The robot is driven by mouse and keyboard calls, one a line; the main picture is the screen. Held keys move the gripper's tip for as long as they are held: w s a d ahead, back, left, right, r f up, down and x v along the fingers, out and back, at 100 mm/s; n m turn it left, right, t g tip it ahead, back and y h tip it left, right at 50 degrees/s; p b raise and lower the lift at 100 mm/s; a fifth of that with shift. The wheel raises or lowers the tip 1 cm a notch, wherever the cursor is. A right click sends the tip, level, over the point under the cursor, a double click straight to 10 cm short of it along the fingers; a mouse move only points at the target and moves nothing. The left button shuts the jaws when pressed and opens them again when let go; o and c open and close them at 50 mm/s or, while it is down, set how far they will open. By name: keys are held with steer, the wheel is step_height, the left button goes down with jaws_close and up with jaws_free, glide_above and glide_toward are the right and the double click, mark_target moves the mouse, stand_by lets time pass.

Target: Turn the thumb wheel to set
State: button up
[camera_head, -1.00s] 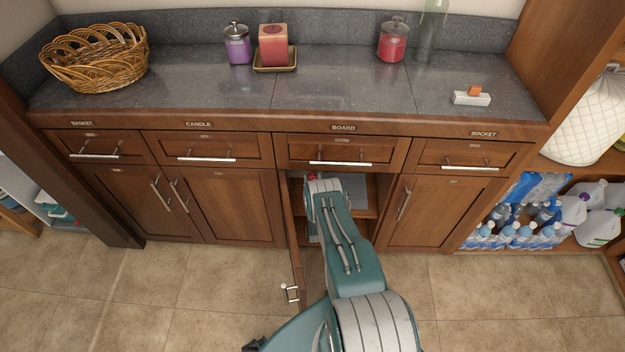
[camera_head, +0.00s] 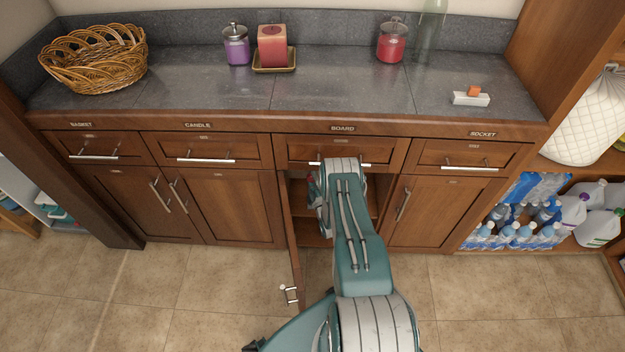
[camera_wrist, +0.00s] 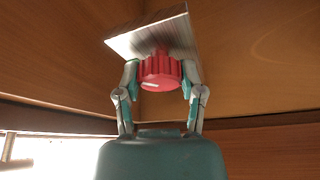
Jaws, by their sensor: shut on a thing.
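A red ridged thumb wheel (camera_wrist: 160,72) with a pale mark on its face shows in the wrist view, below a metal plate (camera_wrist: 152,36). My gripper (camera_wrist: 160,80) has one finger on each side of the wheel and is shut on it. In the head view my arm reaches into the open cabinet (camera_head: 298,190) under the BOARD label (camera_head: 342,128). The gripper and the wheel are mostly hidden there by my arm. Any marking for a set position is too small to read.
The cabinet's open door (camera_head: 296,262) stands out to the left of my arm. A drawer with a bar handle (camera_head: 300,161) is just above the opening. Wooden panels surround the gripper closely. The counter above holds a basket (camera_head: 95,58), a candle (camera_head: 272,46) and jars.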

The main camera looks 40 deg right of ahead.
steer(key=n+g, duration=0.1)
steer(key=n, duration=0.2)
steer(key=n+g+y, duration=0.1)
steer(key=n, duration=0.2)
steer(key=shift+a, duration=0.2)
steer(key=n+g, duration=0.1)
steer(key=n, duration=0.1)
steer(key=shift+f+n, duration=0.15)
steer(key=shift+n, duration=0.25)
steer(key=shift+s+g, duration=0.1)
steer(key=shift+g, duration=0.2)
steer(key=shift+s+f+n, duration=0.1)
steer(key=shift+n, duration=0.3)
steer(key=o, duration=1.2)
steer(key=shift+c, duration=0.2)
steer(key=shift+r, duration=0.2)
steer(key=v, duration=1.1)
steer(key=shift+s+a, duration=0.25)
steer(key=shift+s, duration=0.05)
